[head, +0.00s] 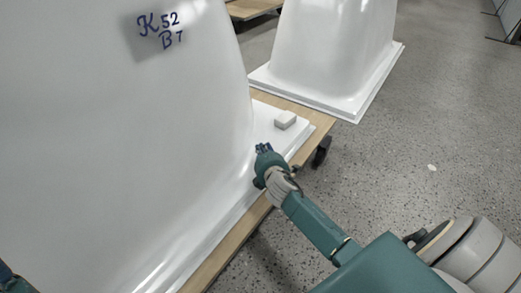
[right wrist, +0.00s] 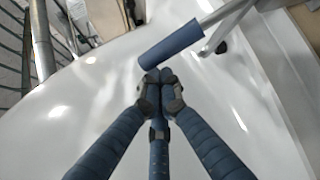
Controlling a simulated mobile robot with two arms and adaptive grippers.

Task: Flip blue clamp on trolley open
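In the right wrist view, the blue clamp handle (right wrist: 170,45) is a blue cylindrical grip on a pale metal lever that runs up to the right. It lies slantwise just past the fingertips of my right gripper (right wrist: 159,76). The fingertips are drawn together with nothing visible between them. They are very close to the lower left end of the handle; I cannot tell if they touch it. In the head view my right gripper (head: 264,150) is beside the white shell's rim, and the clamp cannot be made out there.
A large white bathtub shell (head: 120,130) marked "K 52 B 7" stands on a wooden trolley (head: 225,247) with a dark caster (head: 321,151). A small pale block (head: 285,119) lies on its rim. Another white shell (head: 335,45) stands behind.

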